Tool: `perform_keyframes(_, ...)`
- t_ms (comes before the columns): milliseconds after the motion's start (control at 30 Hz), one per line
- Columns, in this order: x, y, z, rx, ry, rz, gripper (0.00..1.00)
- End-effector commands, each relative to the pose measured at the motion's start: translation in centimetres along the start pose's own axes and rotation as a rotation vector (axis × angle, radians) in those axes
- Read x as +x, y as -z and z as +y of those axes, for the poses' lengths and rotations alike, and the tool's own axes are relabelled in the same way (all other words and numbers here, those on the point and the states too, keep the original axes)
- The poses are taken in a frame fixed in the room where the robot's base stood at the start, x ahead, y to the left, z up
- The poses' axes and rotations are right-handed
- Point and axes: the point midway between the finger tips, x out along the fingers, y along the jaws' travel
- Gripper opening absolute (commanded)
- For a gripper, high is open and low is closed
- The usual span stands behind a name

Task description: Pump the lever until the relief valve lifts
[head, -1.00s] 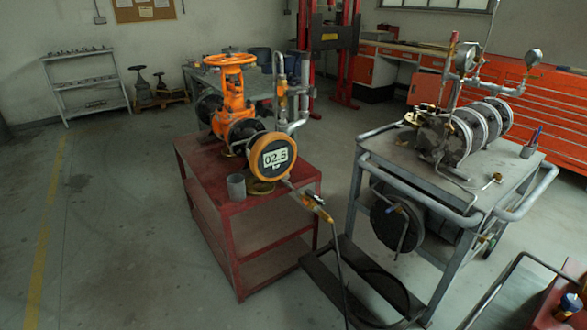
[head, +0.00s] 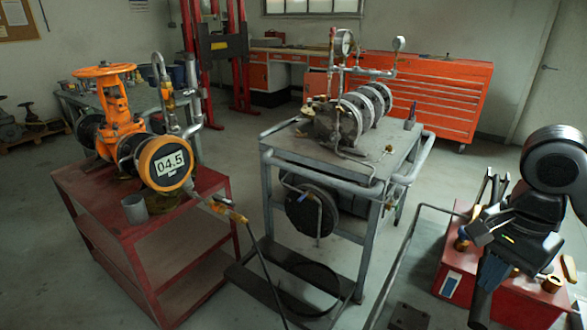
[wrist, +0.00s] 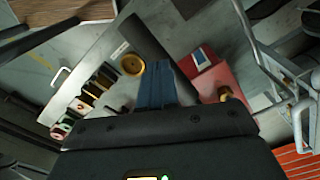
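An orange gate valve (head: 112,125) with a handwheel stands on a red cart at the left. Its round display (head: 165,162) reads 04.5. Beside it, pipes carry an orange-brass fitting (head: 167,97), which may be the relief valve. A hose with a yellow-handled fitting (head: 230,212) runs from the valve to the floor. I cannot make out the lever for sure. My gripper (head: 482,232) is at the right, above a red box. In the wrist view, blue finger pieces (wrist: 155,85) show over that box, near a dark bar; whether they hold anything is unclear.
The red box (head: 500,295) bears brass parts and a blue label. A bent grey bar (head: 402,255) rises left of it. A grey trolley (head: 320,165) with pump and gauges stands mid-view. Red drawers (head: 440,95) line the back wall.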

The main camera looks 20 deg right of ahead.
Motion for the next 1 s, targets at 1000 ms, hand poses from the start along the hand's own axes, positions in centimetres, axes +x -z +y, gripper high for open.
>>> perform_keyframes(1000, -11.2, 0.1, 0.0, -0.003, 0.002, 0.004, 0.0)
